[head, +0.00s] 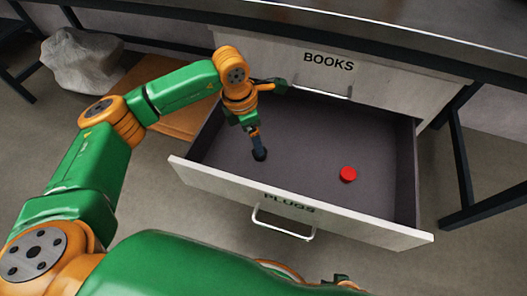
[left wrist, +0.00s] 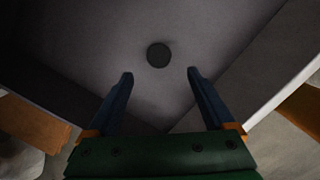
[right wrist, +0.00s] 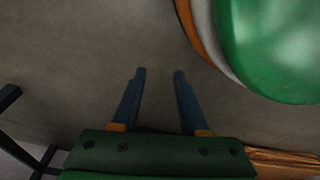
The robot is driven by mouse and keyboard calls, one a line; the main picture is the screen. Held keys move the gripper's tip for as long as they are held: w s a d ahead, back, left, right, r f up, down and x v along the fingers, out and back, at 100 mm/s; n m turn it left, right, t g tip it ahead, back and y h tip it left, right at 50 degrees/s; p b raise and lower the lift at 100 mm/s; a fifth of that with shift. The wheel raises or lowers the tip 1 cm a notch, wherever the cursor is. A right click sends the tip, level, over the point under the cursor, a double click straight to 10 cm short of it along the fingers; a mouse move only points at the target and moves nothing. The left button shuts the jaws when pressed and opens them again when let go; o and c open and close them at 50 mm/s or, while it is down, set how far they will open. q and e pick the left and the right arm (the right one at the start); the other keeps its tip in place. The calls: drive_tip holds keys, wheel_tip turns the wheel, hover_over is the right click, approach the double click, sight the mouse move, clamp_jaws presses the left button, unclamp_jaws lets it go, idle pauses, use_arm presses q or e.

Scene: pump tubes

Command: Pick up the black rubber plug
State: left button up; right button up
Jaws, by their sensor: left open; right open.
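The black rubber plug (head: 260,155) lies on the floor of the open drawer, in its left part. It shows as a dark round disc (left wrist: 158,54) in the left wrist view, just beyond and between my fingertips. My left gripper (head: 257,143) reaches down into the drawer close to the plug. Its fingers are open (left wrist: 160,74) with nothing between them. In the head view the fingertips partly overlap the plug, and I cannot tell whether they touch it. My right gripper (right wrist: 159,72) is open and empty above bare floor, outside the drawer.
A red plug (head: 348,174) lies in the right part of the drawer. The drawer's front panel (head: 340,224) is marked PLUGS and has a metal handle (head: 284,228). A closed drawer marked BOOKS (head: 328,62) is above. A wrapped grey bundle (head: 84,62) stands at the back left.

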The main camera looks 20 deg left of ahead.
sight(261, 159)
use_arm(q)
drive_tip(key=shift+w+f, duration=0.1)
drive_tip(key=shift+f, duration=0.5)
drive_tip(key=f, duration=0.2)
drive_tip(key=f+b, duration=0.1)
drive_tip(key=f, duration=0.1)
drive_tip(key=d+f+b, duration=0.1)
drive_tip(key=f, duration=0.1)
drive_tip(key=shift+w+f, duration=0.15)
drive_tip(key=shift+w, duration=0.2)
drive_tip(key=shift+f, duration=0.15)
clamp_jaws()
use_arm(e)
drive_tip(key=shift+t, duration=0.3)
drive_tip(key=w+r, duration=0.1)
drive_tip(key=w, duration=0.1)
drive_tip(key=w+a+r, duration=0.1)
drive_tip(key=w+r, duration=0.1)
drive_tip(key=shift+r, duration=0.3)
